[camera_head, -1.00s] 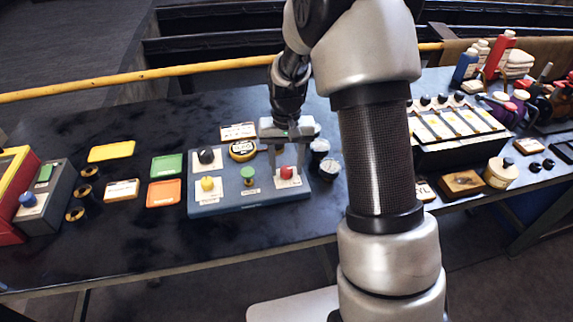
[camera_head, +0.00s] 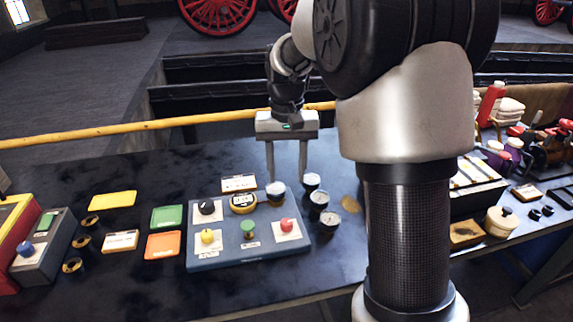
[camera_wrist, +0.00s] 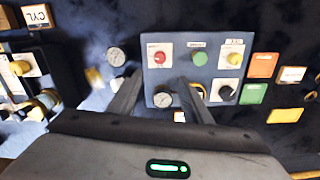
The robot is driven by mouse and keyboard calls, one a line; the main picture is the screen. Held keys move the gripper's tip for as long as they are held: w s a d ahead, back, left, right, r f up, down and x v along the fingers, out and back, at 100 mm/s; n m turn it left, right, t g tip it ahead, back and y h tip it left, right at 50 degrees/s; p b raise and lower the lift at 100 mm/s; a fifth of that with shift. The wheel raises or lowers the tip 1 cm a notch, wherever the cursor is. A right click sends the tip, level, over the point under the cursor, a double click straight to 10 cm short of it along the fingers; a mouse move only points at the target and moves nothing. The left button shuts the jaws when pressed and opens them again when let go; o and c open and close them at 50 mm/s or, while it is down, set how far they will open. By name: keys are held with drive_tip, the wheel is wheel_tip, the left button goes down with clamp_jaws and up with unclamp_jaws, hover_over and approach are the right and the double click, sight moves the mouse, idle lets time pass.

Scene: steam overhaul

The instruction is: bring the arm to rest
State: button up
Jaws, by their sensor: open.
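My gripper (camera_head: 288,174) is open and empty. It hangs fingers down above the back right part of the blue-grey panel (camera_head: 232,258). The panel carries a black knob (camera_head: 206,207), a yellow knob (camera_head: 207,237), a green knob (camera_head: 248,227) and a red knob (camera_head: 287,225). My arm rises at the right and hides part of the bench.
Several gauges, one of them the gauge (camera_head: 330,220), stand right of the panel. A yellow rail (camera_head: 150,126) runs behind the bench. Bottles and a wooden block (camera_head: 466,234) are at the right.

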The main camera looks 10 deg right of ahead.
drive_tip(key=shift+r, duration=0.65)
drive_tip(key=shift+r, duration=0.1)
drive_tip(key=s+r+t+p, duration=0.2)
drive_tip(key=s+r, duration=0.2)
drive_tip(key=s, duration=0.3)
drive_tip(key=s+r+n+t+p, duration=0.1)
drive_tip(key=s+r+p, duration=0.1)
drive_tip(key=s+r, duration=0.3)
drive_tip(key=s+r+n+t+p, duration=0.1)
drive_tip(key=s+r, duration=0.4)
drive_tip(key=s, duration=0.6)
drive_tip(key=shift+s+t+p, duration=0.25)
drive_tip(key=shift+t+p, duration=0.55)
drive_tip(key=shift+p, duration=0.05)
